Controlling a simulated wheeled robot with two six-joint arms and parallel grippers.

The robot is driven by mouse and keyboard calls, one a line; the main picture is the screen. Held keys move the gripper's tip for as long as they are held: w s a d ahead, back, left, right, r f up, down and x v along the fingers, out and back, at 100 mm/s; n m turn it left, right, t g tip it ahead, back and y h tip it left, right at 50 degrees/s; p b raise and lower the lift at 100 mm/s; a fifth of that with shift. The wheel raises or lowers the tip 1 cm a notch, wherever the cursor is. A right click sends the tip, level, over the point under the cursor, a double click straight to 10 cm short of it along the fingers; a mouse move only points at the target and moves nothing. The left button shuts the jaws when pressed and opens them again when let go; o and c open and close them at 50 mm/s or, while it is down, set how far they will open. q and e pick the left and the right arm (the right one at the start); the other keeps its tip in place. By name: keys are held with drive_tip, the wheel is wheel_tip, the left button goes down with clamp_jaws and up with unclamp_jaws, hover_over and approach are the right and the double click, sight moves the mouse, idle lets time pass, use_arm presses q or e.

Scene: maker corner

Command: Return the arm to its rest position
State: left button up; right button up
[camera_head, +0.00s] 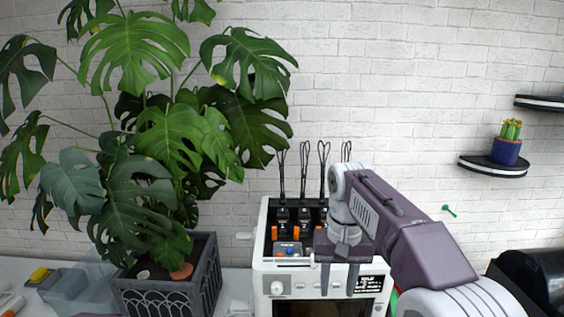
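My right arm comes in from the right with purple-grey links. Its gripper (339,282) points down in front of the white machine (262,262). The two dark fingers are apart, with the machine's white front showing between them and nothing held. The gripper and arm hide part of the machine's top and right side. I cannot tell whether the fingers touch the machine.
A large leafy plant in a dark pot (170,292) stands left of the machine. A clear bin (75,290) is further left. A potted cactus (507,145) sits on a wall shelf (492,168) at right. A black object (535,278) stands lower right.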

drive_tip(key=s+d+f+b, duration=0.2)
drive_tip(key=s+f+b, duration=0.1)
drive_tip(key=f, duration=0.7)
drive_tip(key=s+d+f+b, duration=0.2)
drive_tip(key=s+f, duration=0.4)
drive_tip(key=f, duration=0.4)
drive_tip(key=s+d+f+t+b, duration=0.1)
drive_tip(key=s+d+f+b, duration=0.1)
drive_tip(key=f, duration=0.9)
drive_tip(key=shift+s+b, duration=0.9)
drive_tip(key=shift+s, duration=0.35)
drive_tip(key=shift+f, duration=0.1)
drive_tip(key=shift+s, duration=0.1)
